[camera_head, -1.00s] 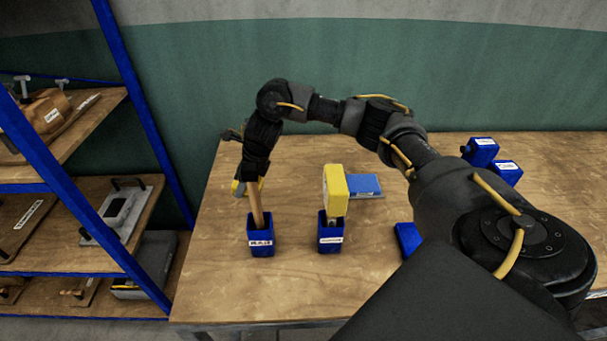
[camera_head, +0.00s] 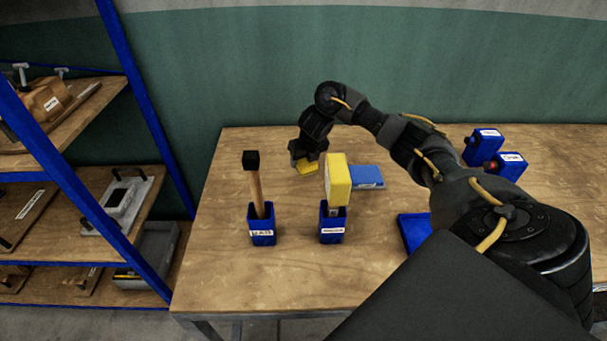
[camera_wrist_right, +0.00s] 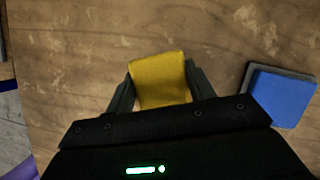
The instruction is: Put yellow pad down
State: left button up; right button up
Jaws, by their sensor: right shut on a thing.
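The small yellow pad (camera_head: 307,167) is between the fingers of my right gripper (camera_head: 304,160), over the back part of the wooden table (camera_head: 235,165). In the right wrist view the yellow pad (camera_wrist_right: 160,80) fills the space between the two dark fingers of the right gripper (camera_wrist_right: 160,82), which is shut on it. I cannot tell whether the pad touches the table. A blue pad on a grey plate (camera_head: 367,177) lies just to the right; it also shows in the right wrist view (camera_wrist_right: 284,97). My left gripper is not in view.
In front stand a blue holder with a hammer-like tool (camera_head: 262,226) and a blue holder (camera_head: 331,224) with a larger yellow block (camera_head: 338,180). Two blue containers (camera_head: 485,148) stand at the back right. A shelf rack (camera_head: 150,115) is at the left. The table's back left is clear.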

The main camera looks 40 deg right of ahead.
aim_at(304, 179)
notch_tip(304, 179, down, 5)
jog(key=shift+r+b, duration=0.1)
jog(key=shift+b, duration=1.05)
jog(key=shift+f, duration=0.2)
jog(key=o, duration=0.9)
jog(key=shift+o, duration=0.2)
jog(key=shift+r, duration=0.1)
